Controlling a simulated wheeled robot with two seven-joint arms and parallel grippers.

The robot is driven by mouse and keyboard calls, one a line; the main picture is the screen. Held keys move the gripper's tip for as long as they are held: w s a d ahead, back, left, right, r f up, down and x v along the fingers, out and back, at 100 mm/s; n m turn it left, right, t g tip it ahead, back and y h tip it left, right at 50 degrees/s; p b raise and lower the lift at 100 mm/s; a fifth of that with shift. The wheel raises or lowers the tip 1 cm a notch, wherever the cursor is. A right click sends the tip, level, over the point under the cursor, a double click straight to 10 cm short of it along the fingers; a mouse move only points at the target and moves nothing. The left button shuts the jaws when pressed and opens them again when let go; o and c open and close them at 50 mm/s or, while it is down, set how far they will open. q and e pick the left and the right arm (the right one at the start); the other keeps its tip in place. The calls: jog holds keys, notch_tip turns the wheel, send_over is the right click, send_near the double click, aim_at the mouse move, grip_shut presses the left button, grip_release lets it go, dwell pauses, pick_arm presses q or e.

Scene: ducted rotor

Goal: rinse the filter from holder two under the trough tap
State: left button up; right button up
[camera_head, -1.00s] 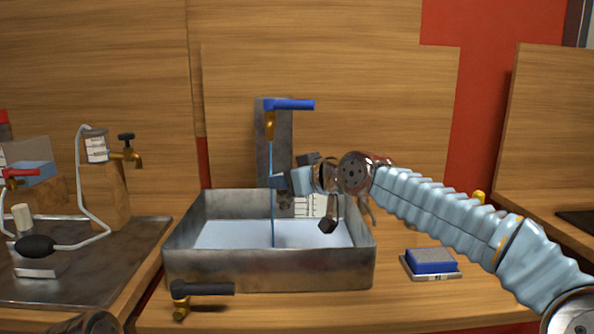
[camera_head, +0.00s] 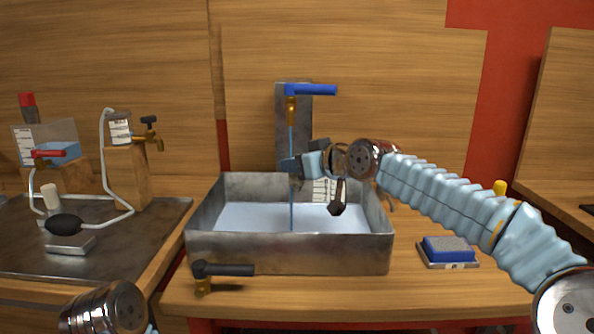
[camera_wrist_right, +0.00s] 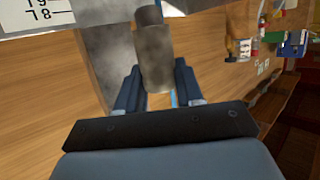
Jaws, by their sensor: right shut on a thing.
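My right gripper (camera_head: 290,165) is at the water stream above the metal trough (camera_head: 290,254). In the right wrist view my fingers (camera_wrist_right: 157,85) are shut on a grey cylinder (camera_wrist_right: 152,55), which looks like the filter. In the head view it is hidden or too small to make out. The trough tap has a blue lever (camera_head: 311,90) and a brass spout (camera_head: 291,108). A thin blue stream (camera_head: 291,215) runs from it past my fingertips into the trough; whether it strikes the cylinder I cannot tell. My left gripper is out of view.
A black-handled valve (camera_head: 228,269) stands before the trough. A blue block (camera_head: 449,246) lies on a small tray to the right. On the left bench (camera_head: 150,218) are a brass tap (camera_head: 150,138), a white hose, a black bulb (camera_head: 63,224) and a red-handled tap.

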jog(key=shift+w+d, duration=0.1)
jog(key=shift+d, duration=0.05)
jog(key=shift+w+d, duration=0.25)
jog(key=shift+d, duration=0.05)
jog(key=shift+s+a, duration=0.4)
jog(key=shift+a, duration=0.1)
jog(key=shift+d, duration=0.1)
jog(key=shift+w+d, duration=0.4)
